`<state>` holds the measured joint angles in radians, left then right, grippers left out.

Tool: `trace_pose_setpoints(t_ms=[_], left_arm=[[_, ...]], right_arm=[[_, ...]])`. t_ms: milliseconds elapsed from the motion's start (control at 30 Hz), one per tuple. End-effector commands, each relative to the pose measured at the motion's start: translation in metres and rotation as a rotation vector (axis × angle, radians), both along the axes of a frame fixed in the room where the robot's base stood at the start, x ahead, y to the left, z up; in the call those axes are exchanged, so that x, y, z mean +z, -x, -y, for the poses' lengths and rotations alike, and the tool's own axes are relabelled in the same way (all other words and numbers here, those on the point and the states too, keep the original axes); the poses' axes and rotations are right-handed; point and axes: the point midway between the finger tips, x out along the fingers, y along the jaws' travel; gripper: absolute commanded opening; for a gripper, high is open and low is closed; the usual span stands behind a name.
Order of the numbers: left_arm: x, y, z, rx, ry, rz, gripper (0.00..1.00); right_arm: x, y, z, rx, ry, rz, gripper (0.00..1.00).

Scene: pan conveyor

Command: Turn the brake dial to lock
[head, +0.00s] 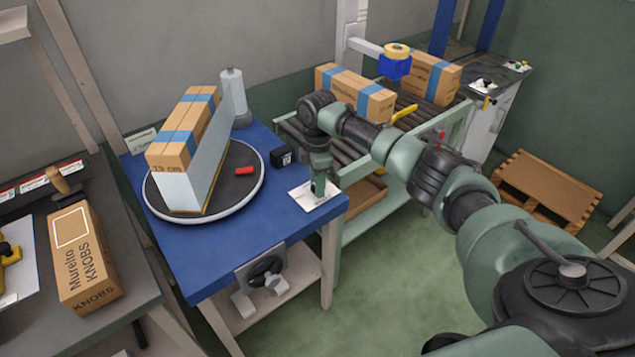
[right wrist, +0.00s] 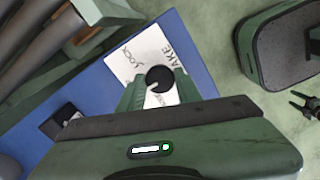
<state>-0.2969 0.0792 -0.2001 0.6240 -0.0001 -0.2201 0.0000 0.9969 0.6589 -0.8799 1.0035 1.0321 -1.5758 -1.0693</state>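The brake dial is a small black round knob (right wrist: 159,79) with a pale mark, on a white plate (right wrist: 139,53) lettered LOCK and BRAKE. The plate also shows in the head view (head: 302,197) at the blue table's right corner; there the knob is hidden by my gripper. My right gripper (head: 319,188) points down over the plate. In the right wrist view its green fingers (right wrist: 160,85) stand on both sides of the knob, with no clear gap.
On the blue table (head: 215,255) a round turntable (head: 240,187) bears a taped carton (head: 187,122) against a pale upright panel. A red piece (head: 244,171) lies on the turntable. A black block (head: 281,157) stands near my gripper. A roller conveyor with cartons (head: 355,92) is behind my right arm.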

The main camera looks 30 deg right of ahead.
Motion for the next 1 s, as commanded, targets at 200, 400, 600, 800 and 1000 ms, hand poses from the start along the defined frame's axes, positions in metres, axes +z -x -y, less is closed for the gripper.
trace_pose_setpoints(t_ms=[200, 400, 600, 800, 1000], left_arm=[[0.001, 0.001, 0.0, 0.0, 0.0, -0.002, 0.56], [0.011, 0.003, 0.0, 0.0, -0.001, -0.005, 0.56], [0.031, 0.005, -0.001, 0.0, -0.001, -0.008, 0.56], [0.055, 0.005, -0.001, 0.0, -0.001, -0.008, 0.56], [0.074, 0.005, -0.001, 0.0, -0.001, -0.008, 0.56]], right_arm=[[0.001, 0.0, 0.0, -0.005, -0.001, -0.001, 0.0], [0.003, 0.0, -0.001, -0.054, -0.003, -0.001, 0.0], [0.006, 0.0, -0.002, -0.177, -0.004, -0.002, 0.0], [0.006, 0.0, -0.002, -0.356, -0.005, -0.002, 0.0], [0.005, 0.0, -0.002, -0.547, -0.004, -0.001, 0.0]])
